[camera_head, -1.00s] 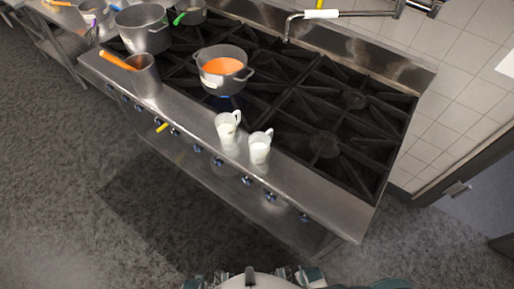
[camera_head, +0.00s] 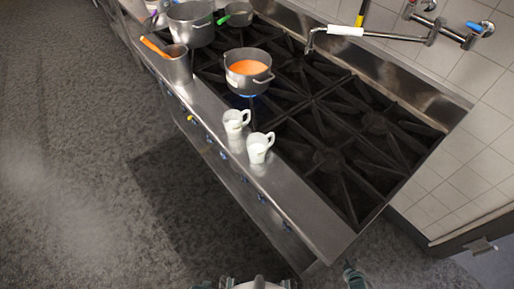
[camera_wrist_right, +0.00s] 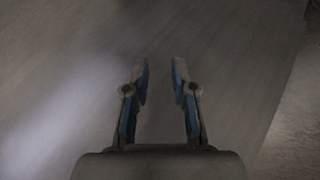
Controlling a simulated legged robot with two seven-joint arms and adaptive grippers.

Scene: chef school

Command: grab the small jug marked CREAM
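Two small white jugs with handles stand upright on the steel front ledge of the stove. One jug (camera_head: 233,123) is farther left, and the other jug (camera_head: 257,150) is a little nearer and to the right. No lettering is readable on either, so I cannot tell which is marked CREAM. My right gripper (camera_wrist_right: 161,78) is open and empty in the right wrist view, its two blue-padded fingers apart over a blurred grey surface. No jug shows in that view. My left gripper is not clearly in view.
A pot of orange liquid (camera_head: 247,68) stands on a burner behind the jugs. A steel container (camera_head: 178,68) with an orange-handled tool is to the left. A large pot (camera_head: 190,24) stands behind it. The ledge (camera_head: 305,205) right of the jugs is clear.

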